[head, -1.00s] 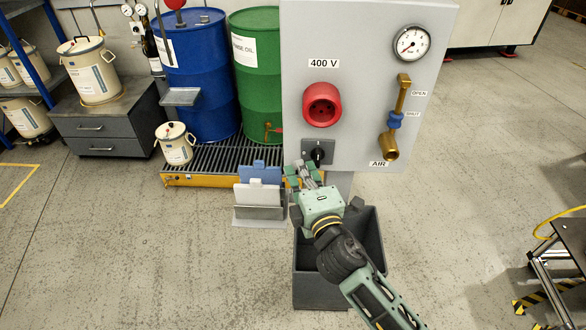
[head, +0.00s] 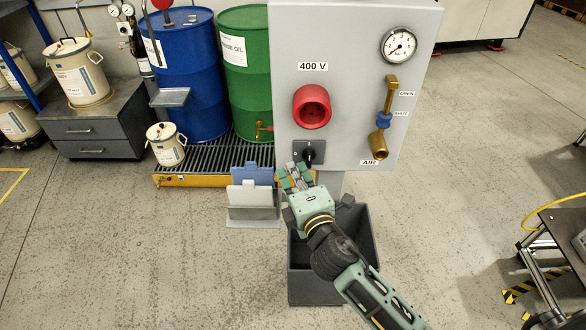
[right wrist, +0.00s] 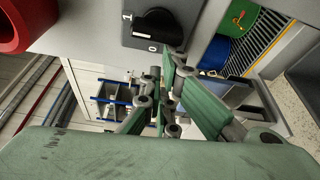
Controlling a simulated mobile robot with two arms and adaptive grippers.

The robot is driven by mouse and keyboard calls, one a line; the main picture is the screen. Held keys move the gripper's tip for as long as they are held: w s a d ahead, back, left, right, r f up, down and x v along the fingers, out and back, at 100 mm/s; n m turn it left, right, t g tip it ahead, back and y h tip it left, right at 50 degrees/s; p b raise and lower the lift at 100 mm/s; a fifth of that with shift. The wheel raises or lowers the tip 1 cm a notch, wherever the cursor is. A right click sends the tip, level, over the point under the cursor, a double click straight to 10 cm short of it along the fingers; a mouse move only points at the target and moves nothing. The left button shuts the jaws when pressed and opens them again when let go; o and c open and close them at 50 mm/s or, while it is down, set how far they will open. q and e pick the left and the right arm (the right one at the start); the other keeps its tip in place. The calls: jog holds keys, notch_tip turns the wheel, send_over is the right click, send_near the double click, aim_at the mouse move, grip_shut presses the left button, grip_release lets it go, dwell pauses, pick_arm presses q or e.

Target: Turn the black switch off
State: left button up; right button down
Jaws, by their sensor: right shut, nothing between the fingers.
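The black switch (head: 308,154) is a rotary knob on a dark plate at the lower left of the grey panel (head: 350,70), under the red socket. It also shows at the top of the right wrist view (right wrist: 160,24), with a "1" to its left and a "0" below it. My right gripper (head: 294,168) is just below and left of the switch in the head view. In the right wrist view its fingertips (right wrist: 172,58) are shut and empty, close to the plate's lower edge. I cannot tell whether they touch it. My left gripper is not in view.
A red 400 V socket (head: 312,106) protrudes above the switch. A brass air valve (head: 384,120) and a gauge (head: 398,45) are on the panel's right. A grey open bin (head: 316,290) stands below my arm. Blue (head: 190,75) and green (head: 246,80) drums stand at the left.

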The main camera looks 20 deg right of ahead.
jog(key=n+p, duration=0.1)
jog(key=p, duration=0.1)
jog(key=n+g+p, duration=0.1)
jog(key=p, duration=0.1)
jog(key=d+n+p, duration=0.1)
jog(key=p, duration=0.1)
jog(key=shift+f+n+h, duration=0.3)
jog(key=shift+f+h, duration=0.05)
jog(key=shift+h, duration=0.05)
jog(key=shift+s+d+f+n+g+p, duration=0.25)
jog(key=shift+d+f+n+p, duration=0.25)
jog(key=shift+d+p, duration=0.25)
jog(key=shift+s+d+f+n+g+p, duration=0.25)
jog(key=shift+d+f+n+p, duration=0.2)
jog(key=shift+d+p, duration=0.2)
jog(key=shift+s+a, duration=0.1)
jog(key=shift+a, duration=0.05)
dwell(1.1)
jog(key=v, duration=1.1)
jog(key=shift+s+a, duration=0.15)
jog(key=shift+s, duration=0.25)
